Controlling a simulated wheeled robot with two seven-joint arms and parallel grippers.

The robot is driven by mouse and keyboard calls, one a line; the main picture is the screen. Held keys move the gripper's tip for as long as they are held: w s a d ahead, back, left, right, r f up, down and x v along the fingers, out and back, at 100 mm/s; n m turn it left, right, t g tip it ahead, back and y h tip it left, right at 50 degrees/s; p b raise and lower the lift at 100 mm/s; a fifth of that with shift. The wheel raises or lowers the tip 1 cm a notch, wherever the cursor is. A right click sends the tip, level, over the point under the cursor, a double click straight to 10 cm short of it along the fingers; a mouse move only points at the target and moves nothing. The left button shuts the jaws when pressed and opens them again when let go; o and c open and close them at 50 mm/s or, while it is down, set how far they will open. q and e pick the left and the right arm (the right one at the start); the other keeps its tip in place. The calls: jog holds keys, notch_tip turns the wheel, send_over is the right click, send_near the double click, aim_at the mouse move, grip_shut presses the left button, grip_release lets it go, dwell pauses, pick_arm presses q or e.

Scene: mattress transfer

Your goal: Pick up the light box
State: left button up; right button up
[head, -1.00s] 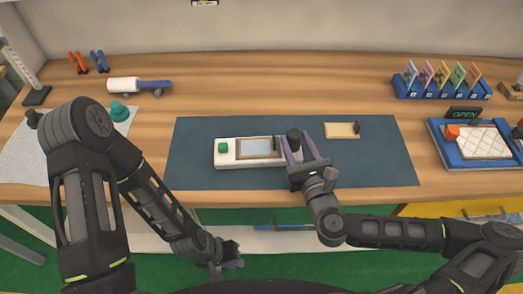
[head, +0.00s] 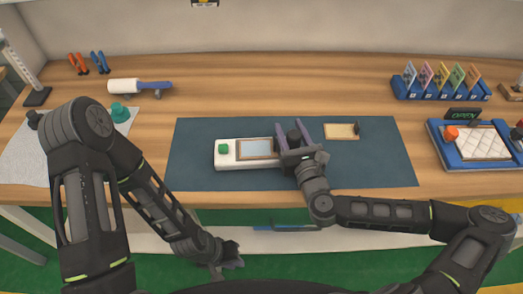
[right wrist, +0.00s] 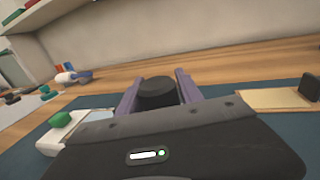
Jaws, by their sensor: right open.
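The light box (head: 226,161) is a long white box with a green button and a framed pale panel. It lies flat on the dark blue mat in the head view, and its left end shows in the right wrist view (right wrist: 52,142). A black knob (head: 293,137) stands at its right end. My right gripper (head: 288,126) is open, its purple fingers on either side of the knob; whether they touch it I cannot tell. The gripper's body hides the box's right end. My left gripper (head: 230,256) hangs low before the table's front edge; its jaws are unclear.
A small tan board (head: 340,131) with a black knob lies right of the light box. A blue tray (head: 447,155), a card rack (head: 440,92) and a white roller (head: 124,85) stand further out.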

grip_shut()
jog(key=shift+r, duration=0.2)
dwell(0.6)
notch_tip(320, 180, up, 10)
dwell(0.3)
jog(key=shift+f, duration=0.25)
dwell(0.5)
jog(key=shift+f+b, duration=2.05)
jog(key=shift+f, duration=0.5)
jog(key=shift+f+b, duration=2)
jog(key=shift+f, duration=0.3)
jog(key=shift+r, duration=0.1)
